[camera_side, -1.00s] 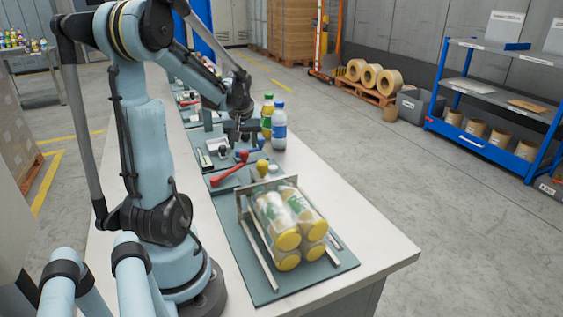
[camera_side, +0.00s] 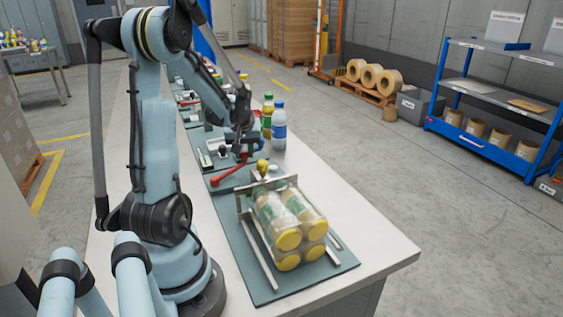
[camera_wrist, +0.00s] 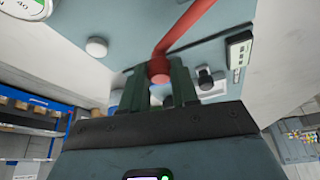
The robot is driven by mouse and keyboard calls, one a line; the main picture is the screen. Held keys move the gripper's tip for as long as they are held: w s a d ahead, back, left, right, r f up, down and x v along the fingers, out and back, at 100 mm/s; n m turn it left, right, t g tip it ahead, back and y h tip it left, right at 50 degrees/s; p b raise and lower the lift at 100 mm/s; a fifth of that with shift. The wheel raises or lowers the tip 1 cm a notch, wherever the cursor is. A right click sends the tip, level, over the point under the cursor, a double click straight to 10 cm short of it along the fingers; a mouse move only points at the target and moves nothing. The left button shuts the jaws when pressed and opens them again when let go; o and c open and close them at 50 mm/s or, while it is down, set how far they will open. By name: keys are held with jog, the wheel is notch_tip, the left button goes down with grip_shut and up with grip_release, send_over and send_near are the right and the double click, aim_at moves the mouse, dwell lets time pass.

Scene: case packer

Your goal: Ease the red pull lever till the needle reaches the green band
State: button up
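The red pull lever (camera_side: 230,172) slants up to the right across its grey-green plate in the side view. In the wrist view the lever (camera_wrist: 186,30) runs down to a rounded end between my two fingers. My gripper (camera_side: 243,156) is low over that end; its dark green fingers (camera_wrist: 160,82) stand on either side of it. I cannot tell whether they touch it. A round white dial with a green part (camera_wrist: 18,8) is cut off at the wrist view's top left corner. Its needle cannot be made out.
A rack of yellow-capped jars (camera_side: 290,225) stands just in front of the lever. A yellow knob (camera_side: 262,167) is close by. The white table's right side (camera_side: 345,205) is clear.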

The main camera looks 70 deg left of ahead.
grip_shut()
jog(key=shift+s+a+n, duration=0.15)
jog(key=shift+a+n, duration=0.15)
jog(key=shift+a, duration=0.05)
jog(key=o, duration=0.7)
grip_release()
jog(key=shift+c, duration=0.2)
jog(key=v, duration=1.2)
jog(key=shift+w, duration=0.2)
